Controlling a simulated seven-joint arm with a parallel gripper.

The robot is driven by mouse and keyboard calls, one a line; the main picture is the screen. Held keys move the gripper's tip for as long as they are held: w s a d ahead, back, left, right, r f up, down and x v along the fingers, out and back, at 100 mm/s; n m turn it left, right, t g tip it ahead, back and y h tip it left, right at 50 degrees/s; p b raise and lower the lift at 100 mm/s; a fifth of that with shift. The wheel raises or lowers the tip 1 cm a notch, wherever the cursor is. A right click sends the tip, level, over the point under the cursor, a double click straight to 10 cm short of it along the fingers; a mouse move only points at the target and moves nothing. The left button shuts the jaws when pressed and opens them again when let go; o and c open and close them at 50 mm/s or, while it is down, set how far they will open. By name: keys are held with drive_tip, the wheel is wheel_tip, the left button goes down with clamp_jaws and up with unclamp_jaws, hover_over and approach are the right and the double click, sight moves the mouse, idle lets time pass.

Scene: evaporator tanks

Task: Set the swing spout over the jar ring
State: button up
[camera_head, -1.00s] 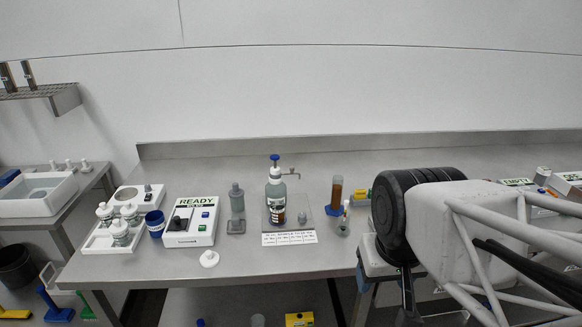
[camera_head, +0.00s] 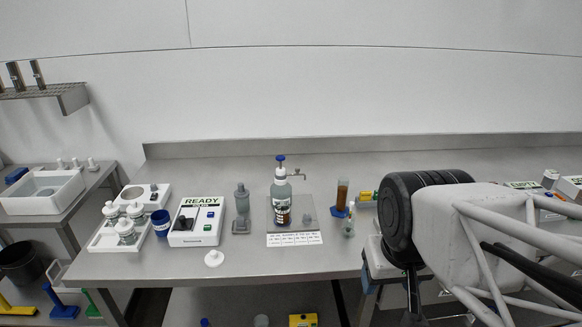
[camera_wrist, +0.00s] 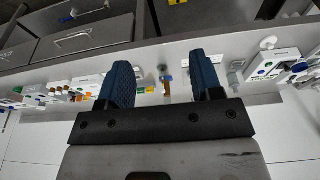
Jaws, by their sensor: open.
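A clear bottle (camera_head: 281,192) with a blue cap and a dark label stands upright on a grey plate (camera_head: 313,226) mid-bench in the head view. A thin spout (camera_head: 297,174) sticks out to the right from its top. A small grey piece (camera_head: 307,222) lies on the plate below the spout; I cannot tell if it is the jar ring. My gripper (camera_wrist: 161,75) is open and empty in the wrist view, its two blue fingers wide apart. In the head view its fingers are not visible. My arm fills the right side, apart from the bottle.
A white READY box (camera_head: 197,222), a grey post (camera_head: 241,205) and a rack with white-capped bottles (camera_head: 122,225) stand left of the bottle. A brown tube (camera_head: 342,195) in a blue base stands right of it. A label card (camera_head: 295,239) lies in front. The bench's back strip is clear.

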drive_tip(key=c, duration=0.3)
drive_tip(key=w+a+r+n+g, duration=0.1)
drive_tip(key=w+a+r+n, duration=0.15)
drive_tip(key=w, duration=1.15)
drive_tip(key=w+a+r+n, duration=0.15)
drive_tip(key=w+r, duration=0.25)
drive_tip(key=w, duration=1.1)
drive_tip(key=w+a+f+n, duration=0.1)
drive_tip(key=w+f, duration=0.2)
drive_tip(key=w, duration=0.6)
drive_tip(key=w+a+f+n+g, duration=0.1)
drive_tip(key=w+a+f+n, duration=0.1)
drive_tip(key=w, duration=0.7)
drive_tip(key=w+a+f+n, duration=0.2)
drive_tip(key=w+f, duration=0.2)
drive_tip(key=w, duration=0.6)
drive_tip(key=shift+f+g, duration=0.2)
drive_tip(key=shift+g, duration=0.1)
drive_tip(key=shift+f, duration=0.15)
